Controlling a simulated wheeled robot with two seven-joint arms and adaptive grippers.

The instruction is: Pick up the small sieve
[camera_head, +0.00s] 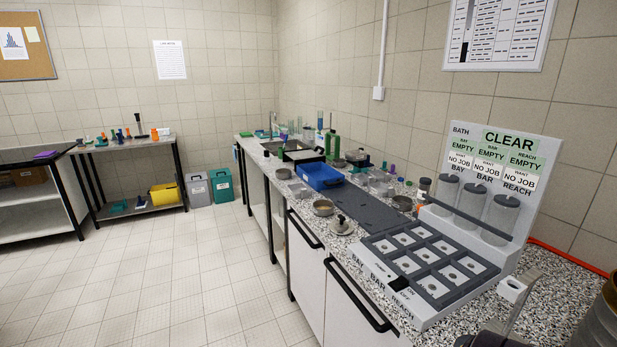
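Several low round pans that could be sieves stand on the speckled counter, and I cannot tell for sure which is the small sieve. One tan, shallow round pan (323,208) stands near the front edge of the counter, left of the dark mat. A darker round pan (403,203) stands at the back edge of the mat. A small grey round dish (284,173) sits farther back, left of the blue tray.
A grey rack with square cells (361,259) and a CLEAR panel (511,140) fills the near counter. A dark mat (368,208), a blue tray (319,176) and a knobbed metal piece (341,224) lie beyond. A brass cylinder (598,325) stands lower right. Floor at left is clear.

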